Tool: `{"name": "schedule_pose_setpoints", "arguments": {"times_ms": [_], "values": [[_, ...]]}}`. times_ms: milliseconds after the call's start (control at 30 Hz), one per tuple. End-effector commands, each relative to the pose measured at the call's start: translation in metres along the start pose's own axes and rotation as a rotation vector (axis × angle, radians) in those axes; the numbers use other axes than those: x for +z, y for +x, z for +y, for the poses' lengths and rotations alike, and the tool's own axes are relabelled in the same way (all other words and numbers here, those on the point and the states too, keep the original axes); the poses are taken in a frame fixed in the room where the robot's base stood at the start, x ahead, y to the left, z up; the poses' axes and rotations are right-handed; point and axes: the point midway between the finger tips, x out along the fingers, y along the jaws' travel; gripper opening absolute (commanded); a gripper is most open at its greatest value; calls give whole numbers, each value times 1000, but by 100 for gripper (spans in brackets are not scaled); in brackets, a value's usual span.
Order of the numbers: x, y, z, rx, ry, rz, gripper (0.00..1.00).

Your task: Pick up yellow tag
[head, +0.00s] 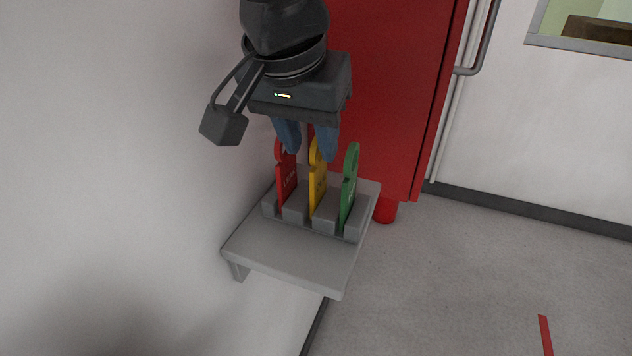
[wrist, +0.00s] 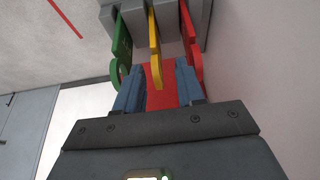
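The yellow tag (head: 318,184) stands upright in the middle slot of a grey holder (head: 295,212), between a red tag (head: 287,184) and a green tag (head: 349,190). My gripper (head: 308,152) is above the holder, fingers pointing down, at the top of the tags. In the wrist view the yellow tag (wrist: 155,45) reaches into the gap between the two blue fingers (wrist: 158,85). The fingers are apart, with space on both sides of the yellow tag. The green tag (wrist: 121,50) and red tag (wrist: 191,45) lie close to the outer fingers.
The holder sits on a grey wall shelf (head: 290,255) with bare room at its front. A white wall (head: 110,170) is on the left. A red cabinet (head: 385,90) stands behind the shelf. The floor (head: 470,270) at the right is open.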

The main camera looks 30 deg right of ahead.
Motion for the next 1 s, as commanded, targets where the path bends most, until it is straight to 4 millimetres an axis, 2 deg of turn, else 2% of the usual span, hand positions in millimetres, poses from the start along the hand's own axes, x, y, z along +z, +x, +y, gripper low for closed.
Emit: {"name": "schedule_pose_setpoints", "arguments": {"times_ms": [433, 767, 1000], "values": [[3, 53, 4, 1, -1, 0, 38], [3, 60, 4, -1, -1, 0, 38], [3, 60, 4, 0, -1, 0, 15]]}}
